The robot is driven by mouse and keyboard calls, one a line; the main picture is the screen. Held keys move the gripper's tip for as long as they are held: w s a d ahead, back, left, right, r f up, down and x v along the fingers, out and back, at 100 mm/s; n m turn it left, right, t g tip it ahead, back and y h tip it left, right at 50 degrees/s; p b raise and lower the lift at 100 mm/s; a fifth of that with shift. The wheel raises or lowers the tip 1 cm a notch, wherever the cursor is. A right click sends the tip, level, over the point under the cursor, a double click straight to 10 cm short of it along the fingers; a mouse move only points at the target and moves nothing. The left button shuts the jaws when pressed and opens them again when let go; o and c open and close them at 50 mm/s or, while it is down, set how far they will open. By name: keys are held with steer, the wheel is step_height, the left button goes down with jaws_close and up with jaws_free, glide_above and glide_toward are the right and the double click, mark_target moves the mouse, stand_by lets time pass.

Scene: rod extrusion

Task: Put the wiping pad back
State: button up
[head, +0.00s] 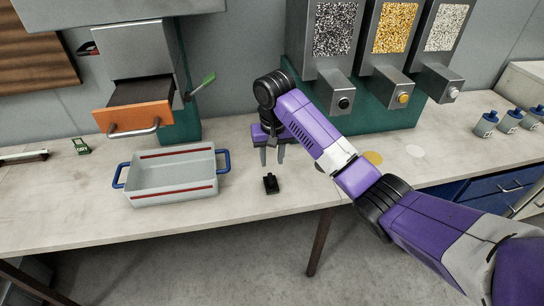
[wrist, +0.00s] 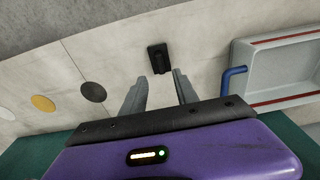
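A small black block with a raised part on top, which looks like the wiping pad (head: 270,183), lies on the pale counter (head: 240,222) near its front edge. My gripper (head: 271,160) is above the counter, a little behind the pad in the head view, with its fingers pointing down. In the wrist view the pad (wrist: 158,58) shows just beyond the two spread fingertips (wrist: 159,76), apart from them. My gripper is open and empty.
A grey tray with blue handles (head: 172,188) stands left of the pad. A machine with an open orange-fronted drawer (head: 133,117) is behind it. Dispensers (head: 394,85) stand at the back right. Flat round discs (head: 373,158) lie right of my gripper. Blue-grey containers (head: 487,124) stand far right.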

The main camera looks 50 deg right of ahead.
steer(key=a+f, duration=0.2)
steer(key=a, duration=0.2)
steer(key=w+a+f+t+y, duration=0.1)
steer(key=a+f, duration=0.1)
steer(key=a, duration=0.2)
steer(key=a+f+n+t+y, duration=0.1)
steer(key=a+f, duration=0.1)
steer(key=a, duration=0.2)
steer(key=shift+w+a+f, duration=0.1)
steer(key=shift+w+a, duration=0.05)
steer(key=shift+w, duration=0.15)
steer(key=s+a+f+t+y, duration=0.1)
steer(key=s+a+f+t, duration=0.25)
steer(key=a, duration=0.55)
steer(key=s+a+f+t+y, duration=0.1)
steer(key=s+a+f+t, duration=0.15)
steer(key=s+a, duration=0.45)
steer(key=s+a+t+h, duration=0.1)
steer(key=s+a, duration=0.2)
steer(key=s, duration=0.4)
steer(key=s+d+r+n+t+h, duration=0.1)
steer(key=s+d+r+n+t, duration=0.1)
steer(key=s+r, duration=0.6)
steer(key=s+d+r+n+t+h, duration=0.1)
steer(key=s+d+r+n+t, duration=0.1)
steer(key=s+d+r, duration=0.3)
steer(key=s+r+n, duration=0.1)
steer(key=s+r, duration=0.3)
steer(key=s, duration=0.6)
steer(key=shift+n+t, duration=0.4)
